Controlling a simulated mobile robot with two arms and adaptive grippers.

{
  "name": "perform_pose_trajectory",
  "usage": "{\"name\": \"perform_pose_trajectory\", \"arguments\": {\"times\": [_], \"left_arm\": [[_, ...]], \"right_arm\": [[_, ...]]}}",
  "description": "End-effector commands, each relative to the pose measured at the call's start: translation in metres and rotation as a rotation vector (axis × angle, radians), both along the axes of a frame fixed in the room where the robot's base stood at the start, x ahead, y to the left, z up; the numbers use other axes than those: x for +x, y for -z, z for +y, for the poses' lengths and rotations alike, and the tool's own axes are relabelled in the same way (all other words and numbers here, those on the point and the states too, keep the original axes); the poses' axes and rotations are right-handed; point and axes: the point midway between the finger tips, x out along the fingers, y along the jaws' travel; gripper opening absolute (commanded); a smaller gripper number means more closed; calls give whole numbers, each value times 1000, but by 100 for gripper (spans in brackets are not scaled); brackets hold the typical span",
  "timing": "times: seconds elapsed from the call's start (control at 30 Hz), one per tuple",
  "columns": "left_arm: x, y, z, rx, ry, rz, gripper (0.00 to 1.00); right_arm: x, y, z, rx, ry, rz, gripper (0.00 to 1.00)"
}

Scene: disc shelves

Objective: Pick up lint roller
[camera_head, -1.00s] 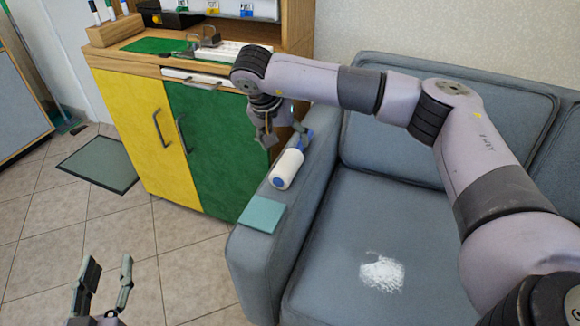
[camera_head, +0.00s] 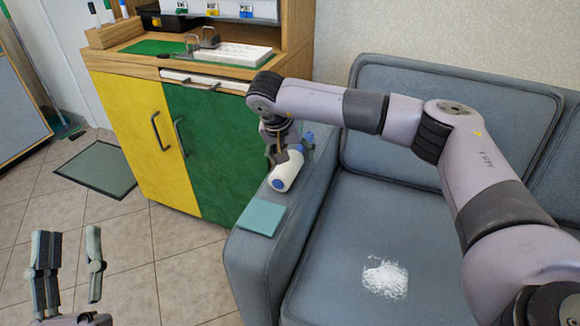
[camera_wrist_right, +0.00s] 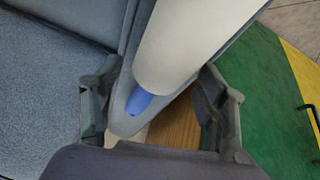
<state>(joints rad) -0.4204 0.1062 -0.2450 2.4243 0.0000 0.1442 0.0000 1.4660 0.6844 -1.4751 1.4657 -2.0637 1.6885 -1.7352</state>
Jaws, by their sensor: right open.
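The lint roller (camera_head: 287,172) has a white cylinder and blue ends. It lies on the sofa's left armrest in the head view. My right gripper (camera_head: 278,158) is at the roller's far part, from above, with its fingers partly hiding it. In the right wrist view the white roller (camera_wrist_right: 190,45) fills the upper middle, and its blue part (camera_wrist_right: 138,103) shows below. The fingers of my right gripper (camera_wrist_right: 160,95) are open, one on each side of the roller. My left gripper (camera_head: 68,262) is open and empty at the lower left, above the floor.
A teal cloth or pad (camera_head: 261,217) lies on the armrest (camera_head: 250,262) in front of the roller. A yellow and green cabinet (camera_head: 215,150) stands left of the armrest.

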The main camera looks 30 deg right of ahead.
Motion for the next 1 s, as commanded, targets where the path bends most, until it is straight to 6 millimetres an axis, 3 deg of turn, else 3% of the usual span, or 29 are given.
{"name": "perform_pose_trajectory", "arguments": {"times": [0.13,0.9,1.0], "left_arm": [[0,0,0,0,0,1,40],[0,1,0,1,0,4,40],[0,1,0,1,0,4,40]], "right_arm": [[0,0,0,0,0,0,67],[0,0,0,0,0,0,16],[0,-1,0,0,0,0,14]]}}
